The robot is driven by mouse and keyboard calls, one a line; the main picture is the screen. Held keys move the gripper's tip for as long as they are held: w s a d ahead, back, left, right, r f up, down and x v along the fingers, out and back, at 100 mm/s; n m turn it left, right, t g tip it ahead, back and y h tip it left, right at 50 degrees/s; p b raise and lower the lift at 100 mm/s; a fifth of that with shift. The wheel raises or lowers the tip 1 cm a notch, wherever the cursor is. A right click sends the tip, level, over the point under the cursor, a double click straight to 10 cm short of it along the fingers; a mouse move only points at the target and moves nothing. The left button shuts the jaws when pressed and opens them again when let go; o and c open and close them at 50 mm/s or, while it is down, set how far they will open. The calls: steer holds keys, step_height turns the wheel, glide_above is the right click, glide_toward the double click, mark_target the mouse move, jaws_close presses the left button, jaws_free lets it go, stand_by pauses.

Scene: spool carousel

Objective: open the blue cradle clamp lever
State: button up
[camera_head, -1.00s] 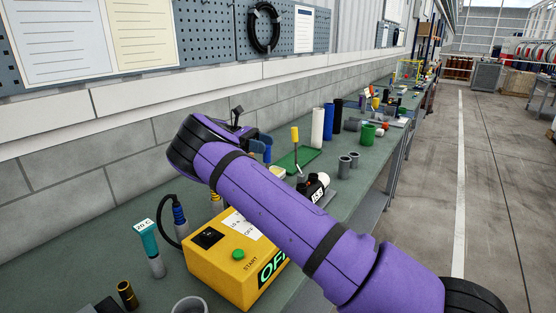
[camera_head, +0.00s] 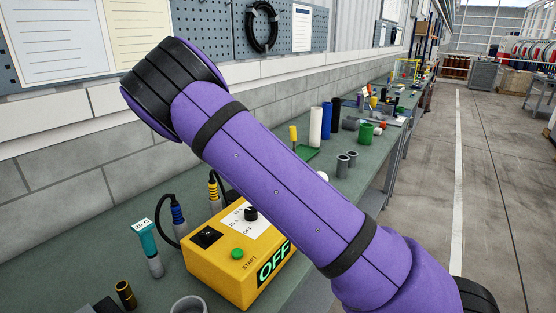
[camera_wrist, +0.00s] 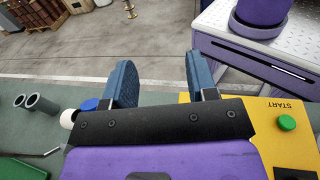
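My gripper (camera_wrist: 162,82) shows in the wrist view as two blue fingers standing well apart, with only floor and bench edge visible between them. It is open and empty. In the head view my purple arm hides it. A small blue rounded part (camera_wrist: 88,104) shows just left of the left finger in the wrist view, beside a white round end (camera_wrist: 68,119). I cannot tell whether this blue part is the clamp lever. The cradle itself is not clearly visible; my arm covers that part of the bench in the head view.
The yellow control box (camera_head: 232,262) with a green START button (camera_head: 238,254) stands near my arm; it also shows right of my gripper in the wrist view (camera_wrist: 265,125). Grey cups (camera_head: 343,165), a blue cylinder (camera_head: 327,122) and a white cylinder (camera_head: 315,126) stand farther along the bench.

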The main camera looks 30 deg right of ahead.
steer(key=shift+s+d+r, duration=0.1)
steer(key=shift+s, duration=0.65)
